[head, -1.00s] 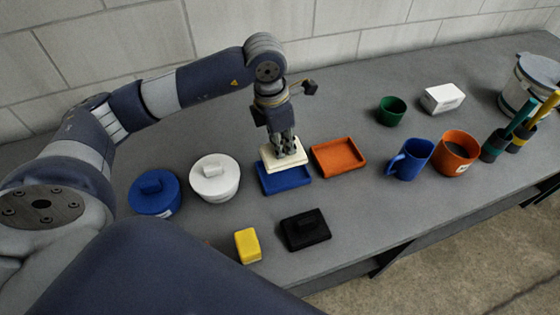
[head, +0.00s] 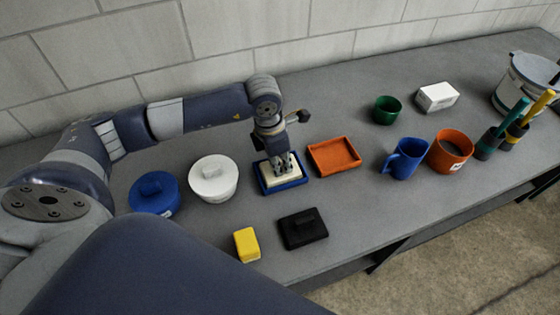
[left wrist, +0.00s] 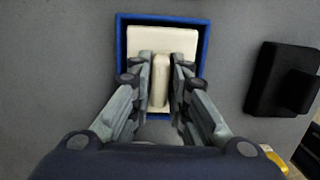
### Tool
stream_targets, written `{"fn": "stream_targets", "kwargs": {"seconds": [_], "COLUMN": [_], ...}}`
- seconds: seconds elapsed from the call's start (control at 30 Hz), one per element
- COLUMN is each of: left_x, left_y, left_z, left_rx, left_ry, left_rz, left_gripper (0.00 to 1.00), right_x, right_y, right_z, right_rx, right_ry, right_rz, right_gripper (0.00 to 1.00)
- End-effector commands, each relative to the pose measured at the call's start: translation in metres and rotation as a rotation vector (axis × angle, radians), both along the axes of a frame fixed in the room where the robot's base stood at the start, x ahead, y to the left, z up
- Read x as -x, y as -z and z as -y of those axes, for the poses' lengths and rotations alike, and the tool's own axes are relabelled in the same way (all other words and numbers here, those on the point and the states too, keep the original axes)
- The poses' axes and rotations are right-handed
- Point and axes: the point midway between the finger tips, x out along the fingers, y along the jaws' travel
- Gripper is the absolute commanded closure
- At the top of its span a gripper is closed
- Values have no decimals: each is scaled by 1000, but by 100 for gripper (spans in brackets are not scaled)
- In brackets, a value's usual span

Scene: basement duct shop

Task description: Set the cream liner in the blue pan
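The cream liner (head: 270,179) lies inside the blue pan (head: 265,191), with the pan's blue rim showing around it. In the left wrist view the cream liner (left wrist: 185,38) sits flat within the blue pan's walls (left wrist: 122,50) and has a raised grip bar in its middle. My left gripper (head: 283,164) points down over the liner. In the left wrist view its fingers (left wrist: 161,80) stand on both sides of the grip bar, closed against it. They hide part of the liner. My right gripper is not in view.
An orange pan (head: 334,157) stands right of the blue pan. A white lidded pot (head: 213,180) and a blue one (head: 154,195) stand left. A black lidded block (head: 303,229) and yellow block (head: 246,245) lie in front. Mugs (head: 404,160) stand right. The bench between is clear.

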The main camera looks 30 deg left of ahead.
Motion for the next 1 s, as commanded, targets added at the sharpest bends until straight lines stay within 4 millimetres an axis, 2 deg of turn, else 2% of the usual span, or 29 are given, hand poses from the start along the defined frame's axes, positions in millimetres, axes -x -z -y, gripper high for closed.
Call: {"fn": "stream_targets", "kwargs": {"seconds": [0.37, 0.5, 0.57, 0.8, 1.0], "left_x": [0, 0, 0, 6, 11], "left_y": [-1, -8, -16, -68, -104], "left_z": [0, -1, -2, -7, -10], "left_rx": [-1, 0, 0, -1, 0], "left_ry": [0, 0, 0, 1, 0], "left_rz": [-1, 3, 4, 6, 4], "left_gripper": [67, 67, 67, 67, 67], "right_x": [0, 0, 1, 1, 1], "right_y": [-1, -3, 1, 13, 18], "right_z": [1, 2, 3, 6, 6], "right_rx": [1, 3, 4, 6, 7], "right_ry": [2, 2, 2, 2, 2], "right_rz": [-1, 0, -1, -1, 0], "right_gripper": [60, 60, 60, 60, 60]}}
